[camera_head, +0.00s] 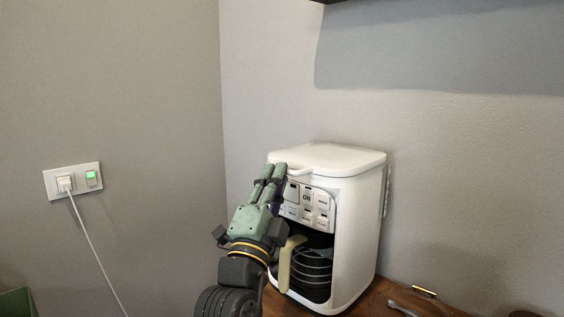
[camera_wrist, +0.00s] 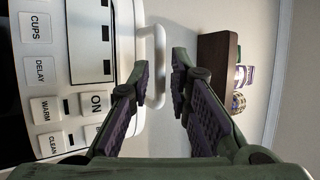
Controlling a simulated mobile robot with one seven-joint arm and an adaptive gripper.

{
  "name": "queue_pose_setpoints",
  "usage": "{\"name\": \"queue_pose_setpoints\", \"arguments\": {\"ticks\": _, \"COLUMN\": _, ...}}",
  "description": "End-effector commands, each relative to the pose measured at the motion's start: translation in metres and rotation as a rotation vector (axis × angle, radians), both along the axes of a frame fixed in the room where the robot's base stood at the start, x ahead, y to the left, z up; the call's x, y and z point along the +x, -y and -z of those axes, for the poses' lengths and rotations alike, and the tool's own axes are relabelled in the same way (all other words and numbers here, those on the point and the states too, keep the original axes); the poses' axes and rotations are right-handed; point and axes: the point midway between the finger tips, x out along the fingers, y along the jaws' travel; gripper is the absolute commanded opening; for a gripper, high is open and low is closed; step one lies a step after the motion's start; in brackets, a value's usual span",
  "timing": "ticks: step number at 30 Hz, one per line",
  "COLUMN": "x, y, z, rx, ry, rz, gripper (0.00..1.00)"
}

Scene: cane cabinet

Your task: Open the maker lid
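The white coffee maker (camera_head: 355,235) stands upright on a wooden surface, with its flat white lid (camera_head: 335,157) down on top. The lid's small looped handle (camera_head: 298,173) juts from the front edge. In the wrist view the handle (camera_wrist: 158,60) shows in the gap between my fingertips, with space visible beside it; I cannot tell if a finger touches it. My gripper (camera_head: 272,170) is raised at the maker's front left, just below the lid edge. In the wrist view my gripper (camera_wrist: 161,66) has its two fingers apart. The fingers hide part of the button panel (camera_wrist: 65,75).
A dark carafe (camera_head: 312,272) with a pale handle (camera_head: 287,262) sits inside the maker. A brown item (camera_head: 400,303) lies on the counter to the right. A wall socket (camera_head: 72,181) with a white cord is at left. The wall space above the lid is clear.

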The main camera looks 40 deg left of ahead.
Motion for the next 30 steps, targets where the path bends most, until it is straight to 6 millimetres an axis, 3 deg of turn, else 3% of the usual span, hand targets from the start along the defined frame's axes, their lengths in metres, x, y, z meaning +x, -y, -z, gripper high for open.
{"name": "queue_pose_setpoints", "arguments": {"ticks": 6, "x": 0.021, "y": -0.008, "z": -0.015, "rx": -0.001, "ry": 0.0, "rz": 0.001, "gripper": 0.18}}
{"name": "queue_pose_setpoints", "arguments": {"ticks": 17, "x": 0.025, "y": -0.01, "z": -0.016, "rx": 0.0, "ry": 0.001, "rz": -0.001, "gripper": 0.18}}
{"name": "queue_pose_setpoints", "arguments": {"ticks": 25, "x": 0.025, "y": -0.01, "z": -0.016, "rx": 0.0, "ry": 0.001, "rz": -0.001, "gripper": 0.01}}
{"name": "queue_pose_setpoints", "arguments": {"ticks": 30, "x": 0.025, "y": -0.01, "z": -0.016, "rx": 0.0, "ry": 0.001, "rz": -0.001, "gripper": 0.0}}
